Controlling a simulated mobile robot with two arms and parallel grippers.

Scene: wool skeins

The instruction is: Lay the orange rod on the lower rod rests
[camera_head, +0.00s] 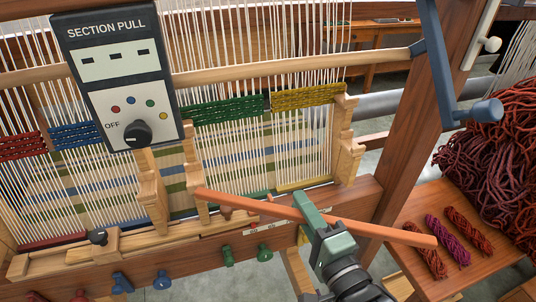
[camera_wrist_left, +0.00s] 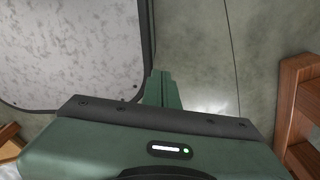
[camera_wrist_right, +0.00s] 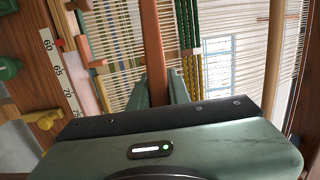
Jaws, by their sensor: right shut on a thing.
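The orange rod (camera_head: 385,232) is held in my right gripper (camera_head: 308,212), in front of the loom. It slopes slightly down to the right. Its left end overlaps a stepped wooden post (camera_head: 193,170); I cannot tell whether it touches. A second stepped post (camera_head: 150,190) stands left of it and a third (camera_head: 346,150) at the right; their low ledges look like the lower rod rests. In the right wrist view the rod (camera_wrist_right: 153,45) runs away between the fingers. My left gripper (camera_wrist_left: 162,90) shows only in its wrist view, shut and empty above the floor.
A control box (camera_head: 120,75) marked SECTION PULL stands before the upper left warp. A loom upright (camera_head: 410,110) with a blue crank (camera_head: 455,80) rises at right. A wooden shelf (camera_head: 470,268) holds small skeins beside piled dark red wool (camera_head: 495,130). Colored pegs line the front beam.

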